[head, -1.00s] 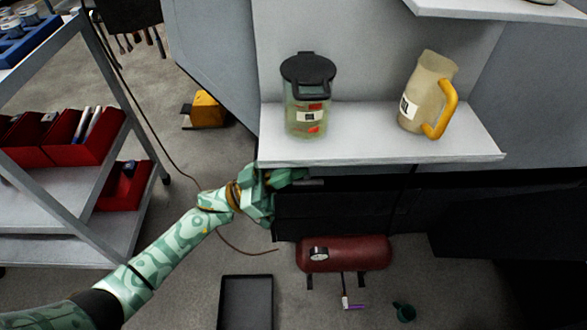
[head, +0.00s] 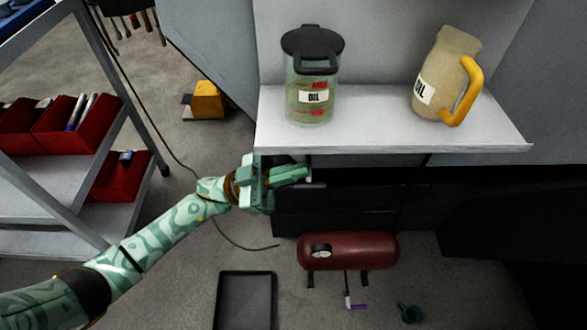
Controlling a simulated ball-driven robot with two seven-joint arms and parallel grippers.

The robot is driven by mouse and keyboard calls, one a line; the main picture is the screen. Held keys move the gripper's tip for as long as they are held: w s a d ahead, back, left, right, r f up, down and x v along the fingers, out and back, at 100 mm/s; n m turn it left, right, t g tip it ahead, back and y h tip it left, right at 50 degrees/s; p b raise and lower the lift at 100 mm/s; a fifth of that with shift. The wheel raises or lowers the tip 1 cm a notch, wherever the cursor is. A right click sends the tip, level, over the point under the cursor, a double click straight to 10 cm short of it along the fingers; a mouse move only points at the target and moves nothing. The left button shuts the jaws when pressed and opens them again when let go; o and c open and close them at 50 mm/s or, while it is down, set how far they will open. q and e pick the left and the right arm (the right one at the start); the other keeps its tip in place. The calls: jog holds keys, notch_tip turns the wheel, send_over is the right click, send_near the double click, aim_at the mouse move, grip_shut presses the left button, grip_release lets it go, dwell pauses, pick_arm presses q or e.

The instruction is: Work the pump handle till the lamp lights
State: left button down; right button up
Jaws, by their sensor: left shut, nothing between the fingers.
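A clear oil reservoir (head: 313,98) with red MAX and MIN marks and an OIL label stands at the left of a white shelf. Its round black top carries a black loop-shaped handle (head: 318,69) on the near side, which looks like the pump handle. My left gripper (head: 303,174) is shut and empty, below the shelf's front left edge. It is apart from the handle, and a short dark bar (head: 316,185) shows just by its fingertips. I see no lamp. My right gripper is not in view.
The white shelf (head: 400,134) also bears a beige OIL jug (head: 443,75) with a yellow handle. A rack (head: 50,178) with red bins stands left.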

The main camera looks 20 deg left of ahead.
pick_arm(q)
jog(key=shift+f, duration=0.1)
jog(key=v, duration=0.7)
jog(key=shift+a, duration=0.25)
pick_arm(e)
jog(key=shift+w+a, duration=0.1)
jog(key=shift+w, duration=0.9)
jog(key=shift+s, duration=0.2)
